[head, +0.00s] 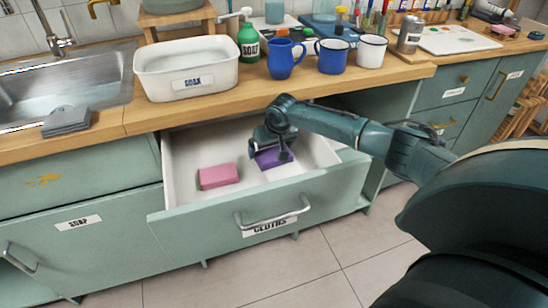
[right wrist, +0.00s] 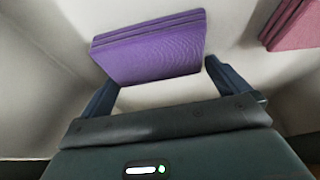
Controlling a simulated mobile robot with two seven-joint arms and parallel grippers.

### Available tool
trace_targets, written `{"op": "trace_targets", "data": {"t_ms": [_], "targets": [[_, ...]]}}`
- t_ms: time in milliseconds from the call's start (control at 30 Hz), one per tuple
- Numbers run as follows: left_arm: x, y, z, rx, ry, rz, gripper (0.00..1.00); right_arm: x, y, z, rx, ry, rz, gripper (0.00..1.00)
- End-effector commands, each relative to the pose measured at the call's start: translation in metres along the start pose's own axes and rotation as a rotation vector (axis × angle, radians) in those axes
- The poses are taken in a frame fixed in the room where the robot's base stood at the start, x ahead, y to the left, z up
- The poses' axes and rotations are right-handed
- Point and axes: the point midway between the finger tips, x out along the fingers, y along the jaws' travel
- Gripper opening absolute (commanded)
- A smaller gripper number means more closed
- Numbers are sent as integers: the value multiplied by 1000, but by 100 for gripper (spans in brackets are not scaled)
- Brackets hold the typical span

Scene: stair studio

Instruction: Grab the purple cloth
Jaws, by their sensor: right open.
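The purple cloth (head: 268,160) lies folded in the open drawer labelled CLOTHS, toward its right side. My right gripper (head: 272,146) reaches down into the drawer over the cloth and hides part of it. In the right wrist view the purple cloth (right wrist: 150,50) shows as a folded stack just beyond the fingertips. The fingers of the right gripper (right wrist: 160,78) are spread wide on either side of the cloth's near edge, with nothing held. My left gripper is not in view.
A pink cloth (head: 219,176) lies left of the purple one in the drawer (head: 190,145). The counter (head: 200,107) above the drawer holds a white SOAK basin (head: 187,68), a blue jug (head: 285,60) and mugs.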

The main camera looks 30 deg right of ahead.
Motion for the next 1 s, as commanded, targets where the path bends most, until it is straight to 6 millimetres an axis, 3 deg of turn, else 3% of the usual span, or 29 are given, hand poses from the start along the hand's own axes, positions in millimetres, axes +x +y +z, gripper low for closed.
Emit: {"op": "trace_targets", "data": {"t_ms": [367,633,800,1000], "targets": [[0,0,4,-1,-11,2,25,0,0,0,0,-1,0,73],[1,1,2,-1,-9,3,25,-2,0,0,0,0,0,73],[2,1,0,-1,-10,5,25,-13,0,-5,1,1,-1,73],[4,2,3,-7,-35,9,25,-22,1,17,-2,-3,1,73]]}}
